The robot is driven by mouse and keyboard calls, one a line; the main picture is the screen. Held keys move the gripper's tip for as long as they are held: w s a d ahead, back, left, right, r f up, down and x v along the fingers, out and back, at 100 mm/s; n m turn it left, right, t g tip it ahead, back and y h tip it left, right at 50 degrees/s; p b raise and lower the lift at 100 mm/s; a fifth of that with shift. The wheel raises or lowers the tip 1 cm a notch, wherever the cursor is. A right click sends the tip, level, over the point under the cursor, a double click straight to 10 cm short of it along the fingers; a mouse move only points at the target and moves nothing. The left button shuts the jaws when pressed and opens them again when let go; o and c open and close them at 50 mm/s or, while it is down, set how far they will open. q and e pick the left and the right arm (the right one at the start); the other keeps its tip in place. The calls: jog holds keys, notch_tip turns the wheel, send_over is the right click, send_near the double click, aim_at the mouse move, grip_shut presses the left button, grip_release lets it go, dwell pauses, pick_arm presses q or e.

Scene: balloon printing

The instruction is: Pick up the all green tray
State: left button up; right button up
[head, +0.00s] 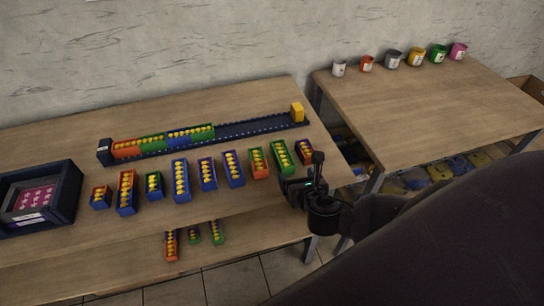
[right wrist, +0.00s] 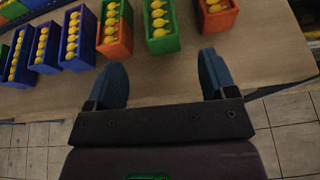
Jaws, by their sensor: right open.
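A long tray (head: 281,153) with green walls holds a row of yellow balls near the right end of the table's tray row. In the right wrist view this green tray (right wrist: 160,38) lies just beyond the gap between my fingers, and its visible walls are green. My right gripper (head: 299,182) is at the table's right front, close to that tray's near end. In the right wrist view the right gripper (right wrist: 163,75) is open, with nothing between its two blue fingers. My left gripper is out of view.
An orange-and-green tray (head: 258,163) stands left of the green tray, and a short orange-ended tray (head: 305,151) stands close on its right. A dark rail (head: 250,129) with coloured trays lies behind. A dark box (head: 66,183) sits at left. Cups (head: 393,59) stand on another table.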

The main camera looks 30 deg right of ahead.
aim_at(286, 163)
jog(key=shift+w+d+f+n, duration=0.15)
jog(key=shift+n, duration=0.25)
jog(key=shift+x, duration=5.2)
jog(key=shift+c, duration=0.2)
jog(key=c, duration=1)
